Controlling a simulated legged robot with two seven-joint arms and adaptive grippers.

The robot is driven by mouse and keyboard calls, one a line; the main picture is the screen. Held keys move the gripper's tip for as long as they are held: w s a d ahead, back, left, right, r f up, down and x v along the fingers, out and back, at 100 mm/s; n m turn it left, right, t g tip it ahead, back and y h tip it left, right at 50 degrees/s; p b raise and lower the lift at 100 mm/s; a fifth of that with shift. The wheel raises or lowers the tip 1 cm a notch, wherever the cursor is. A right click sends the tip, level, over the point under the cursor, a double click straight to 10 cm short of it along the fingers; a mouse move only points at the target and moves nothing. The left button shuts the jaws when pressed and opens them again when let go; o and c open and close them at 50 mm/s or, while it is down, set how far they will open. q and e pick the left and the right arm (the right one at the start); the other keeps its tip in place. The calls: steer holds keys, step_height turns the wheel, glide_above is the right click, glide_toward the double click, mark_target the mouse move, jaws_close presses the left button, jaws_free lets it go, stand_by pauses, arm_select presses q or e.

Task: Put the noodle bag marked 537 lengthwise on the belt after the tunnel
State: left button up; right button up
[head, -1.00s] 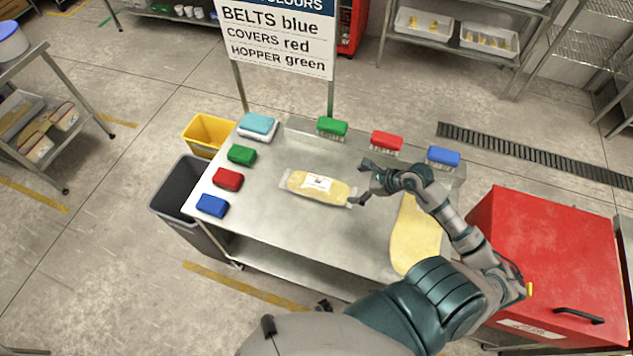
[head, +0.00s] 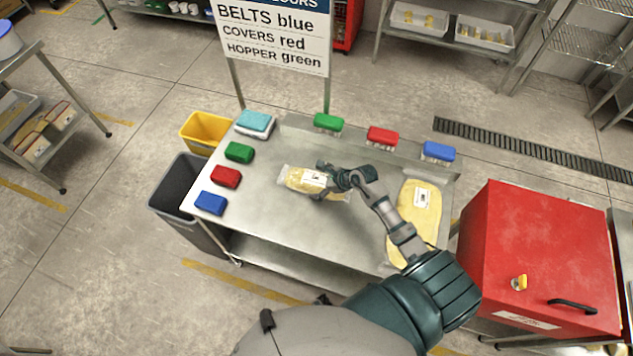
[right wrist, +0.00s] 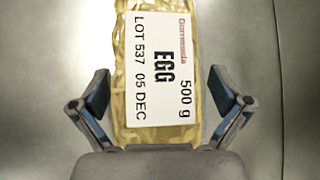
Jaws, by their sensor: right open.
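The noodle bag marked 537 (head: 299,180) lies flat on the steel table, a clear bag of yellow noodles with a white label. In the right wrist view the bag (right wrist: 160,15) shows its label reading EGG, 500 g, LOT 537, 05 DEC. My right gripper (head: 323,175) is over the right part of the bag. In the right wrist view its open fingers (right wrist: 160,103) stand on either side of the bag, with a gap on both sides. My left gripper is not in view. I see no belt or tunnel in these views.
A second yellow bag (head: 411,208) with a white label lies at the table's right end. Green (head: 328,122), red (head: 382,135) and blue (head: 438,151) brushes line the back edge. Coloured pads sit at the left. A red cabinet (head: 540,250) stands right of the table (head: 270,220).

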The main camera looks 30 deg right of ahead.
steer(key=shift+w+a+f, duration=0.2)
steer(key=shift+a+f, duration=0.05)
steer(key=shift+a, duration=0.15)
steer(key=shift+r, duration=0.1)
steer(key=c, duration=1)
steer(key=shift+c, duration=1.4)
